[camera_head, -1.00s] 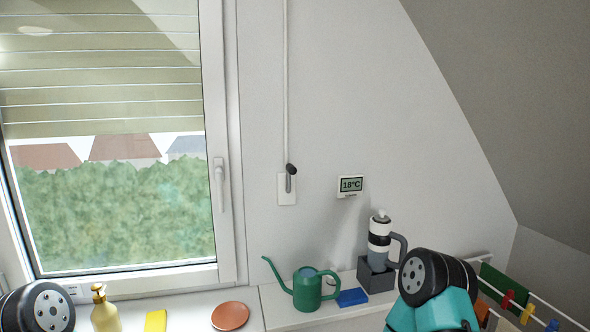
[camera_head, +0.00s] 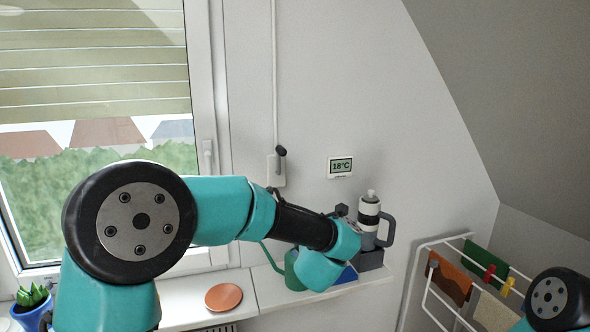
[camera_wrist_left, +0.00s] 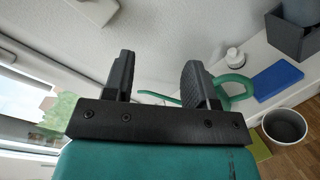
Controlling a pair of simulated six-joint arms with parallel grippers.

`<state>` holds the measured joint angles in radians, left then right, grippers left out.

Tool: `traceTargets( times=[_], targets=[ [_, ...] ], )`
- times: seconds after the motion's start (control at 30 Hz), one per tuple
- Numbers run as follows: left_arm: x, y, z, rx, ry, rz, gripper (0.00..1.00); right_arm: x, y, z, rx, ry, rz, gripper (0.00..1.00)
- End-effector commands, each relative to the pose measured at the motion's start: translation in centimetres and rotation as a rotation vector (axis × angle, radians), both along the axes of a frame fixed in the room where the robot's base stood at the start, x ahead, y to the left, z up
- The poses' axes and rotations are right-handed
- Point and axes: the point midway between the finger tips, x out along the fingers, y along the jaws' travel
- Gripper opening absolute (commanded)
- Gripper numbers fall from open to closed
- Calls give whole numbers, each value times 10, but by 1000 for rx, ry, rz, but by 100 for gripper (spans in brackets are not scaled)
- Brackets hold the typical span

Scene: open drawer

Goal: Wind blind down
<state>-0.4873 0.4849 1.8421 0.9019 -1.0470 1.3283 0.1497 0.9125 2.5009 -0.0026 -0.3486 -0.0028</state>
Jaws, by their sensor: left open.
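The pale slatted blind (camera_head: 95,72) covers the upper part of the window; its lower edge hangs above the rooftops outside. A thin white crank rod (camera_head: 274,80) runs down the wall right of the window. It ends in a dark-knobbed crank handle (camera_head: 281,153) at a white wall plate (camera_head: 278,176). My left arm reaches across to the right, below the crank. My left gripper is mostly hidden behind its wrist in the head view. In the left wrist view, its fingers (camera_wrist_left: 158,82) are apart and empty, and the crank does not show. My right gripper is out of view.
A green watering can (camera_head: 291,272), blue block (camera_head: 348,273) and bottle (camera_head: 369,212) stand on the ledge near my left wrist. A thermostat (camera_head: 341,167) is on the wall above. A drying rack (camera_head: 440,295) stands at right; an orange saucer (camera_head: 223,297) lies on the sill.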

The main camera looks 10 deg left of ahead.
Motion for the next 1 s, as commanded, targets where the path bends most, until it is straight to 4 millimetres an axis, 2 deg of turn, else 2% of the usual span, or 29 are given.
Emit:
traceTargets(
  times=[0.03,0.1,0.2,0.3,0.4,0.73,1.0],
  targets=[
    [-6,4,46,-131,-83,62,52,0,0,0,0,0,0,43],
    [-18,11,93,-303,-168,137,52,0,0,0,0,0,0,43],
    [-35,20,140,-498,-256,213,52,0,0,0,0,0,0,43],
    [-46,26,164,-609,-301,254,52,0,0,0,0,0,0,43],
    [-50,27,171,-647,-313,267,52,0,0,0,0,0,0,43],
    [-48,28,169,-644,-311,267,52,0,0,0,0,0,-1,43],
    [-28,40,169,-641,-311,268,52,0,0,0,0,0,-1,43]
  ],
)
